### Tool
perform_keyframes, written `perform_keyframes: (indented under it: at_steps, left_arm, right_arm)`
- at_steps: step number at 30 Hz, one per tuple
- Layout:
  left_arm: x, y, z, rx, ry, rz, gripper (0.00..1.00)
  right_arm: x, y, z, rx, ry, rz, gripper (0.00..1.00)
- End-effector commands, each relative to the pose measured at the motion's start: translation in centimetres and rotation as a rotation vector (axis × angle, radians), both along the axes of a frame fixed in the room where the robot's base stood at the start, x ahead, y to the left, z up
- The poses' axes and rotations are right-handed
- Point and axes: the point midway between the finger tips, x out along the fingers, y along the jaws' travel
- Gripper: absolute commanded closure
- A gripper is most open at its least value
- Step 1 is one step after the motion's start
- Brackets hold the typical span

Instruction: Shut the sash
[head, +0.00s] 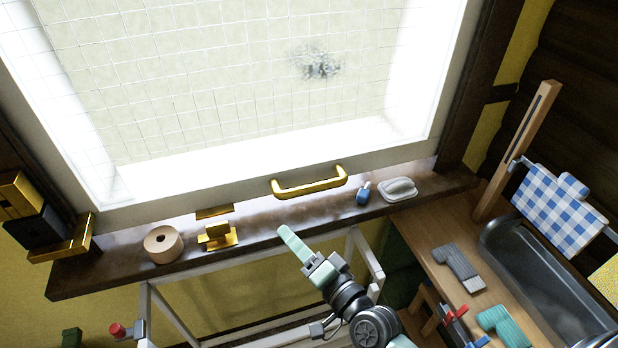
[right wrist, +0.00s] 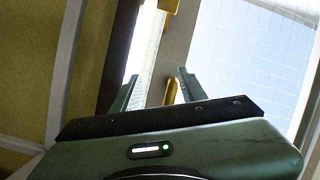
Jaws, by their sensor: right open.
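The sash (head: 220,191) is a white-framed window pane with a wire grid, above a dark sill (head: 110,267). A light gap shows between its bottom rail and the sill. A gold bar handle (head: 310,186) is fixed on the bottom rail. My right gripper (head: 290,240) is in front of the sill, below and a little left of the handle. In the right wrist view its two fingers (right wrist: 157,90) stand apart, with the gold handle (right wrist: 171,91) showing between and beyond them; contact cannot be told. A gold catch (head: 218,237) sits on the sill. My left gripper is not in view.
A tape roll (head: 163,245) stands on the sill's left part. A small blue bottle (head: 363,193) and a white soap dish (head: 398,189) sit right of the handle. A white rail frame (head: 250,258) is below the sill. A wooden bench with a basin (head: 545,285) is at right.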

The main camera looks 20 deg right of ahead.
Motion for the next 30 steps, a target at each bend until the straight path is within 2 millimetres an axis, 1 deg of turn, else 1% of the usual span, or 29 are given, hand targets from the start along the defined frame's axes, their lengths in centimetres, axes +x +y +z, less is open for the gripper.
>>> perform_keyframes:
  at_steps: [1, 3, 6, 9, 11, 14, 16, 24, 27, 30]
  left_arm:
    - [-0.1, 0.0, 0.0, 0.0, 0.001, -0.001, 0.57]
    - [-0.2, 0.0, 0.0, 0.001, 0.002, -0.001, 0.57]
    - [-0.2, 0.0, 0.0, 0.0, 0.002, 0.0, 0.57]
    - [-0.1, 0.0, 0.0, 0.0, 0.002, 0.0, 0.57]
    - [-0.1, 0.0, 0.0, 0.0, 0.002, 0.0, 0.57]
    - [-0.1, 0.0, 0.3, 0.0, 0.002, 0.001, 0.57]
    - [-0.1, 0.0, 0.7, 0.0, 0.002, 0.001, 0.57]
    - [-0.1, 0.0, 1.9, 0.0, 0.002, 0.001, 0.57]
    - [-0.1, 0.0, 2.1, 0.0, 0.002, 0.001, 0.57]
    - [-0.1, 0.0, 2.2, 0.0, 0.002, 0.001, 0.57]
  right_arm:
    - [0.8, -0.9, 0.5, 0.079, -0.023, -0.047, 0.57]
    - [1.8, -2.5, 1.2, 0.196, -0.053, -0.119, 0.57]
    - [2.8, -4.7, 1.6, 0.331, -0.086, -0.211, 0.57]
    - [3.2, -6.3, 1.7, 0.413, -0.109, -0.274, 0.57]
    - [3.4, -6.9, 1.7, 0.439, -0.115, -0.295, 0.57]
    - [4.1, -7.2, 2.0, 0.453, -0.12, -0.306, 0.57]
    - [4.9, -7.1, 2.3, 0.452, -0.122, -0.306, 0.57]
    - [9.2, -7.0, 3.1, 0.45, -0.12, -0.305, 0.57]
    - [10.2, -6.9, 3.2, 0.449, -0.12, -0.304, 0.57]
    - [10.8, -6.9, 3.2, 0.448, -0.118, -0.305, 0.57]
